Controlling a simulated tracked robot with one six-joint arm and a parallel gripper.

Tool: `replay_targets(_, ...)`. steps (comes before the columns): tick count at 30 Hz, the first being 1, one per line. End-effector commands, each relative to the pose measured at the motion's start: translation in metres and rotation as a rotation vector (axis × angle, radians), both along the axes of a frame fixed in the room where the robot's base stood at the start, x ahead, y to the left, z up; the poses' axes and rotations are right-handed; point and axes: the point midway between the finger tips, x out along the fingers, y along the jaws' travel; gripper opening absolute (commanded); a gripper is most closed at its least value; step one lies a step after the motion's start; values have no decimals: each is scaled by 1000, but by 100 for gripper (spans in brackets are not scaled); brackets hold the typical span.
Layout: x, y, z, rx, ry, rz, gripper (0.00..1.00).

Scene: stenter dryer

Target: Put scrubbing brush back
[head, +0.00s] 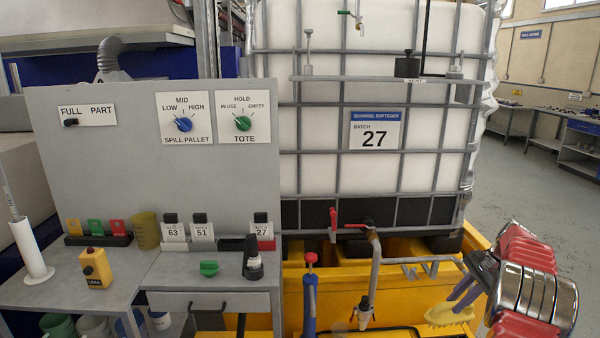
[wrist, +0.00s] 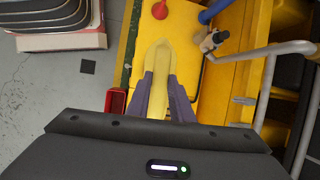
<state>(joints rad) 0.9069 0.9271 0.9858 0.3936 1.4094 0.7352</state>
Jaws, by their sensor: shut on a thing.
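The yellow scrubbing brush (head: 450,316) is at the lower right of the head view, in front of the yellow spill pallet (head: 345,262). My gripper (head: 463,297) has its purple fingers shut on the brush. In the wrist view, the brush (wrist: 157,72) runs between the fingers of my gripper (wrist: 160,88) and points away from the wrist. The pallet's yellow surface is behind it there. I cannot make out the bristles.
A red open-topped box (wrist: 115,102) is left of my fingers in the wrist view. A grey pipe with a tap (head: 364,310) and a blue tool with a red top (head: 310,295) stand before the white tote (head: 330,110). The control bench (head: 190,272) is left. Floor is open at right.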

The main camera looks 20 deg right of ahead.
Motion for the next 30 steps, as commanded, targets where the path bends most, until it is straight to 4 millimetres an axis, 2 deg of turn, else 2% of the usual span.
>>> replay_targets(15,31,161,-5,0,1,819,0)
replay_targets(30,39,313,1,0,-1,1373,0)
